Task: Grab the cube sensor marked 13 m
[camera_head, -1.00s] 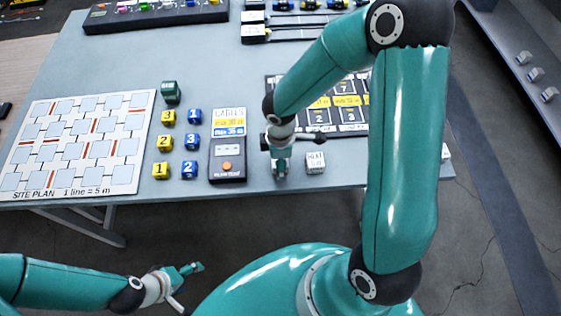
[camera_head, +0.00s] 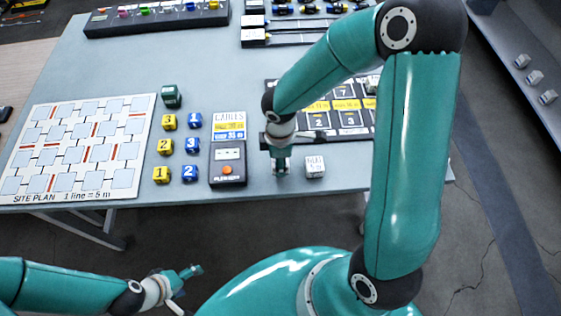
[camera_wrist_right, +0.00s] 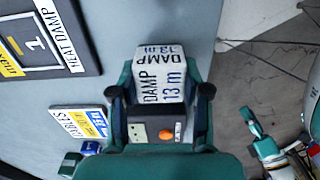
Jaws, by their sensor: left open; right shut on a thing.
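The white cube sensor (camera_wrist_right: 160,88) reads "DAMP 13 m" on two faces in the right wrist view. My right gripper (camera_head: 281,167) is shut on it, with a finger on either side. In the head view the gripper mostly hides this cube, by the table's front edge. I cannot tell whether the cube still touches the table. Another white cube (camera_head: 315,167) stands just to its right, apart; its small lettering is hard to read. My left gripper (camera_head: 190,274) is open and empty, low in front of the table.
The black tester (camera_head: 227,164) with an orange button is left of the right gripper. Several yellow and blue numbered cubes (camera_head: 165,147) and a dark green cube (camera_head: 171,97) stand farther left, beside the site plan (camera_head: 75,147). A dark labelled board (camera_head: 347,122) lies behind the right gripper.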

